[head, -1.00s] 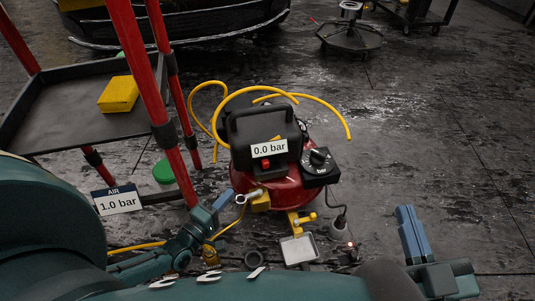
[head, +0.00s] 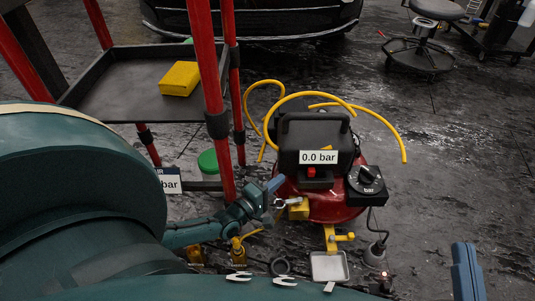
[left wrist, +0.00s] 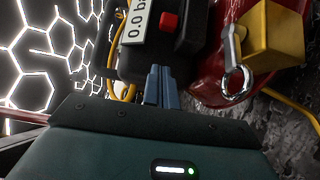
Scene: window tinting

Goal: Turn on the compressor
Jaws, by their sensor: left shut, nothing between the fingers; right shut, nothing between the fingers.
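The compressor has a red tank (head: 338,205) and a black housing with a "0.0 bar" display (head: 319,157). A small red switch (head: 311,172) sits just below the display; it also shows in the left wrist view (left wrist: 169,22). My left gripper (head: 277,184) is shut and empty, to the left of the switch and slightly lower. In the left wrist view its blue fingertips (left wrist: 160,72) point toward the black housing below the switch; whether they touch it I cannot tell. My right gripper (head: 466,258) is shut and empty at the bottom right, away from the compressor.
A metal ring (left wrist: 235,80) on a yellow block (left wrist: 270,35) lies right of the left fingers. A black knob (head: 368,175) is on the compressor's right. Yellow hose (head: 385,122) loops behind. A red-posted cart (head: 110,112) with a yellow block (head: 180,79) stands left.

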